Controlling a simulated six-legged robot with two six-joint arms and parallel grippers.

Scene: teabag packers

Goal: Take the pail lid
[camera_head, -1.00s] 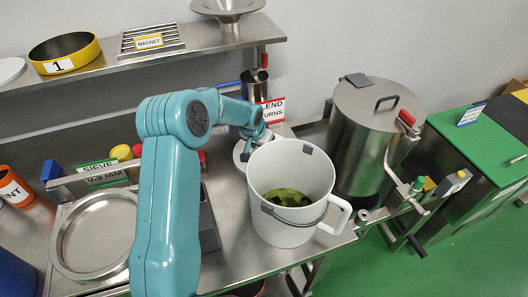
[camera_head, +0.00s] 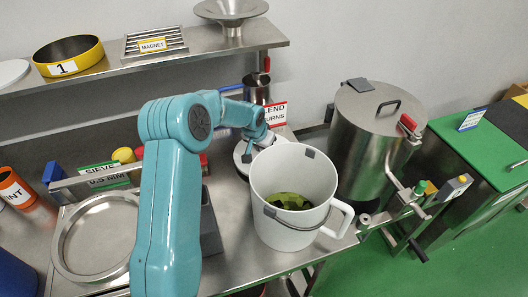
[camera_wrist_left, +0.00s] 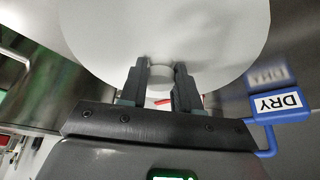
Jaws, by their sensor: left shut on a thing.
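The pail lid is a pale disc with a small knob. In the left wrist view the lid (camera_wrist_left: 170,28) fills the top of the picture, and its knob sits between my left fingers (camera_wrist_left: 159,75), which are shut on it. In the head view part of the lid (camera_head: 241,158) shows behind the white pail (camera_head: 286,228), under the end of my left arm. My left gripper (camera_head: 263,140) is small there and its fingers are hard to make out. The pail stands open with green leaf inside. My right gripper is not in view.
A steel drum (camera_head: 372,135) stands right of the pail. A steel jug (camera_head: 257,88) and a "BLEND RETURNS" sign (camera_head: 275,112) are behind the lid. A round sieve pan (camera_head: 72,270) lies at left. A blue "DRY" tag (camera_wrist_left: 279,104) shows in the wrist view.

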